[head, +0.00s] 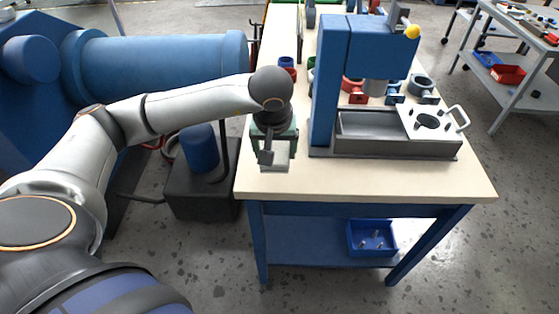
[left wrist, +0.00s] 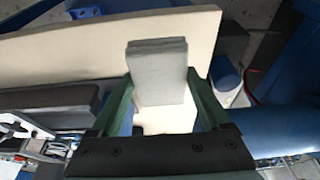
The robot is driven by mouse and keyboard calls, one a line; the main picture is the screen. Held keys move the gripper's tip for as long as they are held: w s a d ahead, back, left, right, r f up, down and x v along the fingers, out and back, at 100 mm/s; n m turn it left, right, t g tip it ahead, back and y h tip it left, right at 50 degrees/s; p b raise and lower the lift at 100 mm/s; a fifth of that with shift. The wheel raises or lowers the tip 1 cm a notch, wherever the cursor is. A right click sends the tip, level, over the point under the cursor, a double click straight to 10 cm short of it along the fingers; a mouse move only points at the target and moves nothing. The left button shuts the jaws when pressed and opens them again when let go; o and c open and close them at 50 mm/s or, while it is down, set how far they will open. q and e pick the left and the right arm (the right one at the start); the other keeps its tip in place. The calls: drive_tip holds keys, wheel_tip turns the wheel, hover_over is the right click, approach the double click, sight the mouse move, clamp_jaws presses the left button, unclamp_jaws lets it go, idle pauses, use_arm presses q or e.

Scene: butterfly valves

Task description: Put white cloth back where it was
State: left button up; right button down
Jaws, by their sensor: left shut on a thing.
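The white cloth (left wrist: 158,68) is a folded, light grey-white block between the two green fingers of my left gripper (left wrist: 161,88) in the left wrist view. In the head view my left gripper (head: 271,148) points down at the left front part of the workbench (head: 350,181). It is shut on the cloth, whose pale flat part (head: 275,157) shows below and beside the fingers. I cannot tell whether the cloth touches the tabletop. My right gripper is in neither view.
A blue press (head: 335,75) with a grey tray (head: 395,146) stands right of my gripper. Valve parts (head: 354,90) lie behind it. The front strip of the tabletop is clear. A blue bin (head: 371,238) sits on the lower shelf. A large blue machine (head: 165,62) is at left.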

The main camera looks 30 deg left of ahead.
sight(280, 154)
use_arm(q)
drive_tip(key=w+f, duration=0.1)
drive_tip(key=f, duration=0.1)
drive_tip(key=w+a+f, duration=0.1)
drive_tip(key=w+f, duration=0.1)
drive_tip(key=shift+w+f, duration=0.2)
drive_tip(key=shift+f, duration=0.05)
wheel_tip(280, 154, down, 3)
drive_tip(key=shift+f, duration=0.1)
drive_tip(key=shift+f, duration=0.2)
drive_tip(key=o, duration=1)
drive_tip(key=shift+r, duration=0.1)
